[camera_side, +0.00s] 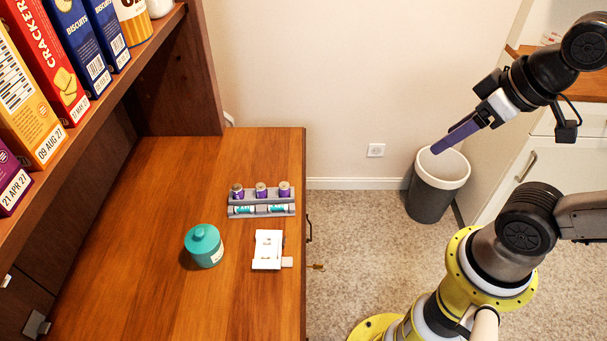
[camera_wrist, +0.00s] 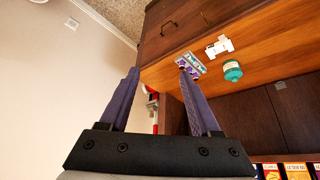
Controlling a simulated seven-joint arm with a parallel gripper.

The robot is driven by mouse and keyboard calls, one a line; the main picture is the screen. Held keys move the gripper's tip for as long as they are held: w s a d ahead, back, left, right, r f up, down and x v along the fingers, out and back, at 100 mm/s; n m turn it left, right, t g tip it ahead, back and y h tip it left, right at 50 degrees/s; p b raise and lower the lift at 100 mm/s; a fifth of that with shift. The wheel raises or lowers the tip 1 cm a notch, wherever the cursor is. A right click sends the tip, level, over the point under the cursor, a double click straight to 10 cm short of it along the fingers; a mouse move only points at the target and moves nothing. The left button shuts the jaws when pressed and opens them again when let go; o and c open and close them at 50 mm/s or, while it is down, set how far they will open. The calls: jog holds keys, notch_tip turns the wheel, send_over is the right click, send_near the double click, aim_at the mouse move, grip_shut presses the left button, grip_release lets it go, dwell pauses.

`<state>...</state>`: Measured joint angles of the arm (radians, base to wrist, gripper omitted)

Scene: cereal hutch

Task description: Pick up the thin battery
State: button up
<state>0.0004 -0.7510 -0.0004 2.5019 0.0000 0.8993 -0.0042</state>
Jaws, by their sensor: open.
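A grey battery rack (camera_side: 233,197) stands on the wooden desktop, and it also shows small in the wrist view (camera_wrist: 203,70). Several batteries are in it: purple ones (camera_side: 261,190) stand upright in the back row, and teal ones (camera_side: 278,208) lie along the front. The teal ones look thinner, but size is hard to judge. My gripper (camera_side: 436,149) is open and empty, high up to the right of the desk, well away from the rack. Its two purple fingers (camera_wrist: 159,70) are spread in the wrist view, and the right one partly overlaps the rack's edge there.
A white device (camera_side: 268,246) lies in front of the rack, near the desk's right edge. A teal lidded jar (camera_side: 204,247) stands left of it. A bin (camera_side: 438,183) stands on the floor at right.

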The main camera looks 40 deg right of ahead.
jog(key=c, duration=0.3)
jog(key=shift+c, duration=0.2)
